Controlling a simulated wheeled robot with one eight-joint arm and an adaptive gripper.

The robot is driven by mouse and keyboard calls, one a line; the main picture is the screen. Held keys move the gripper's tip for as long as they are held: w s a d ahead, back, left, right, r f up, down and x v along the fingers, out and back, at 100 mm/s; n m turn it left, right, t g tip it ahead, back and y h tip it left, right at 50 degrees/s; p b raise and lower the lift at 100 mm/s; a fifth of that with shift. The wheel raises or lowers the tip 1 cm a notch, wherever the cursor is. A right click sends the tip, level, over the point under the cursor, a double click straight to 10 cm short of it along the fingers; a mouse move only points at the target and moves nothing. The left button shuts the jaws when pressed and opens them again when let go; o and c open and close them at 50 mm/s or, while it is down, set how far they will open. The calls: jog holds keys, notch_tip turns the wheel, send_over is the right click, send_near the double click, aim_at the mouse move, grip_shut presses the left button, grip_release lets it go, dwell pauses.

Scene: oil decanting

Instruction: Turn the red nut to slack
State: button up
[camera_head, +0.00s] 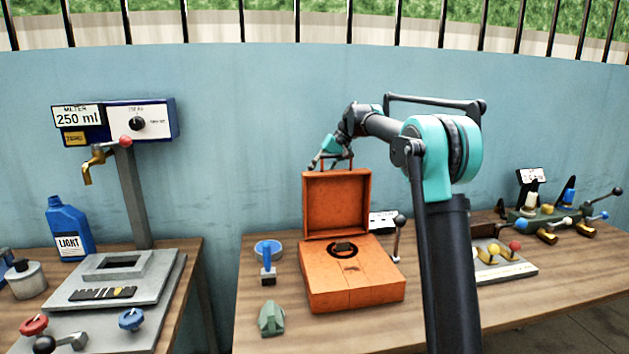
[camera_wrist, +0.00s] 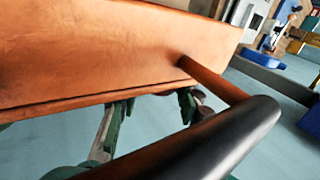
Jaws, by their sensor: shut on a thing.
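A round red piece (camera_head: 33,325), which looks like the red nut, sits at the front left of the grey fixture on the left bench. A similar blue piece (camera_head: 131,319) sits to its right. My gripper (camera_head: 335,158) is far from both, at the top edge of the raised lid of an orange box (camera_head: 355,290). It is shut on the lid's handle, a bar (camera_wrist: 215,135) with a dark grip that fills the front of the wrist view. The orange lid (camera_wrist: 90,50) lies behind the bar there. The bar and lid partly hide my fingers.
The grey fixture (camera_head: 165,275) has a black-handled lever (camera_head: 45,344) near the red piece. A blue bottle (camera_head: 70,232) and a meter post (camera_head: 135,195) stand behind. A gap separates the benches.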

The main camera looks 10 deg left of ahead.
jog(key=o, duration=1.2)
jog(key=shift+c, duration=0.2)
jog(key=shift+r, duration=0.1)
jog(key=v, duration=1.2)
